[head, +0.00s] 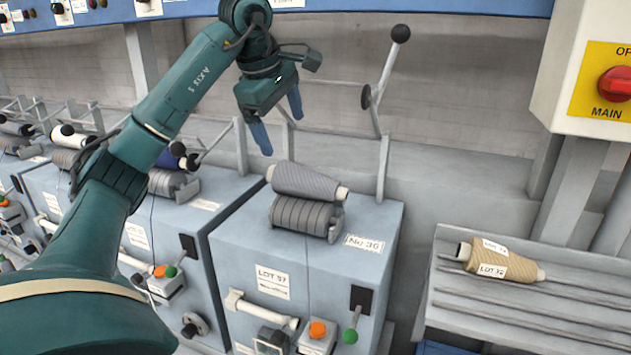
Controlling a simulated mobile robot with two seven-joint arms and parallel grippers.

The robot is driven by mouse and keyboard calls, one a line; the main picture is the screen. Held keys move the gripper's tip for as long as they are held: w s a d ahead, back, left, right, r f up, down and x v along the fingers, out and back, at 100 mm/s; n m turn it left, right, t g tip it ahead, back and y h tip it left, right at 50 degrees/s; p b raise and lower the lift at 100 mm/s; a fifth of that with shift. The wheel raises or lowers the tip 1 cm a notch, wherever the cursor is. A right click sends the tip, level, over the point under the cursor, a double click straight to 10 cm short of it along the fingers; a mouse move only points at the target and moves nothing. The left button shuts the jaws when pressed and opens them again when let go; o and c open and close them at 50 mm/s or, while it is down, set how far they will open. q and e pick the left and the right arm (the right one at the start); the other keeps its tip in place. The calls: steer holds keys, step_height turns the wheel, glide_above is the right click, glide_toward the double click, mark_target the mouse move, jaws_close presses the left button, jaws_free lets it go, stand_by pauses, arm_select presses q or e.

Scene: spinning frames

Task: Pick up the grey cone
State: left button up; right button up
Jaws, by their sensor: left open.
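The grey cone (307,182) lies on its side on a dark grooved drum (306,214) on top of the blue-grey machine unit marked No 36. Pale ends of its core stick out at both sides. My left gripper (280,122) is open and empty, above the cone and a little to its left, apart from it. Its two blue fingers point downward. My right gripper is not in view.
A lever with a black ball (400,33) rises behind the cone. A tan cone (497,262) lies on a slatted shelf (530,312) at right. A red main switch (614,84) is upper right. Other machine units with cones stand at left.

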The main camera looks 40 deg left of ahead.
mark_target(293, 170)
arm_select(q)
steer(key=x, duration=0.6)
steer(key=shift+f, duration=0.4)
steer(key=shift+s+x, duration=0.15)
steer(key=shift+x, duration=1.15)
steer(key=shift+s+x, duration=0.15)
steer(key=shift+x, duration=1.2)
steer(key=shift+d+f, duration=0.1)
steer(key=shift+c, duration=0.4)
steer(key=c, duration=1.1)
